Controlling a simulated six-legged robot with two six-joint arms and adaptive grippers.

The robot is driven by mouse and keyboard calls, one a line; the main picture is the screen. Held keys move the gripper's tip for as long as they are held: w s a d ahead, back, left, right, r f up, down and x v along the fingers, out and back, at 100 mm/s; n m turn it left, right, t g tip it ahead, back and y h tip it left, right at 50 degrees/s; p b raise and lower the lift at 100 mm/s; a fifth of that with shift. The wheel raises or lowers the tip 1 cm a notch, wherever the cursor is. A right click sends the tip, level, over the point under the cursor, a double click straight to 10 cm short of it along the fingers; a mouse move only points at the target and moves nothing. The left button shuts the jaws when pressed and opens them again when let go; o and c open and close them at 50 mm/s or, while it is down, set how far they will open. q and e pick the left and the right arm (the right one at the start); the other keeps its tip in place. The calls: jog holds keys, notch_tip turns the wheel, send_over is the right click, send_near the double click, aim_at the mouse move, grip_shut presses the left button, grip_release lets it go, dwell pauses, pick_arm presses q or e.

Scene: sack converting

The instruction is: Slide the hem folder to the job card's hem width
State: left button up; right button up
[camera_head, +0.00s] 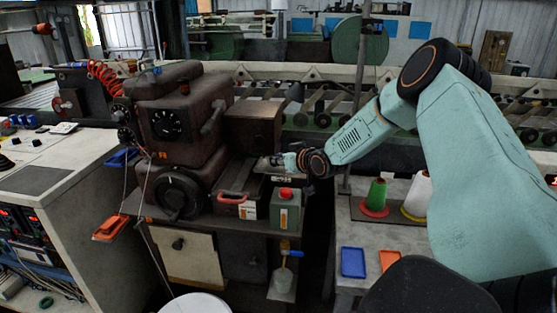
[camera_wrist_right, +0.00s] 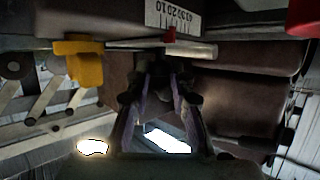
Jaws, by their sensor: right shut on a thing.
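My right gripper (camera_head: 274,163) reaches in from the right to the front of the brown sewing machine (camera_head: 175,115). In the right wrist view its two fingers (camera_wrist_right: 160,80) come together on a part of the hem folder at the grey metal bar (camera_wrist_right: 190,49). The fingertips hide most of the held part. A white scale (camera_wrist_right: 175,14) with printed numbers lies just beyond the bar. A small red pointer (camera_wrist_right: 170,36) stands at the scale's edge, near its middle; the exact reading is too small to tell. I cannot make out the job card. My left gripper is not in view.
A yellow block (camera_wrist_right: 85,60) sits beside the bar. Thread cones, one green (camera_head: 377,194), stand on the right table with a blue tray (camera_head: 353,262).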

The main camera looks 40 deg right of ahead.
aim_at(280, 169)
jog(key=shift+a, duration=0.1)
grip_shut()
jog(key=shift+s+d+r+p, duration=0.1)
jog(key=shift+s+d+p, duration=0.1)
jog(key=shift+p, duration=0.1)
jog(key=o, duration=0.8)
grip_release()
jog(key=shift+c, duration=0.2)
notch_tip(280, 169, up, 10)
dwell(0.4)
